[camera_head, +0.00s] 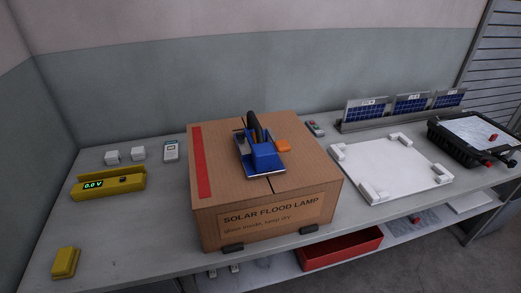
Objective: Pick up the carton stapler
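The carton stapler (260,148) is a blue tool with a dark upright handle and a flat, pale-edged base. It rests on top of the closed brown carton (218,217), near the middle of its lid, across the dark centre seam. Nothing is holding it. The carton stands on the grey bench and its front label reads "SOLAR FLOOD LAMP". Neither of my grippers shows in this view.
An orange piece (283,146) lies right of the stapler. Left are a yellow meter (108,187), a yellow block (65,262) and small white blocks (138,153). Right are a white fixture (410,173), solar panels (410,103) and a black housing (470,130). A red bin (340,250) sits below.

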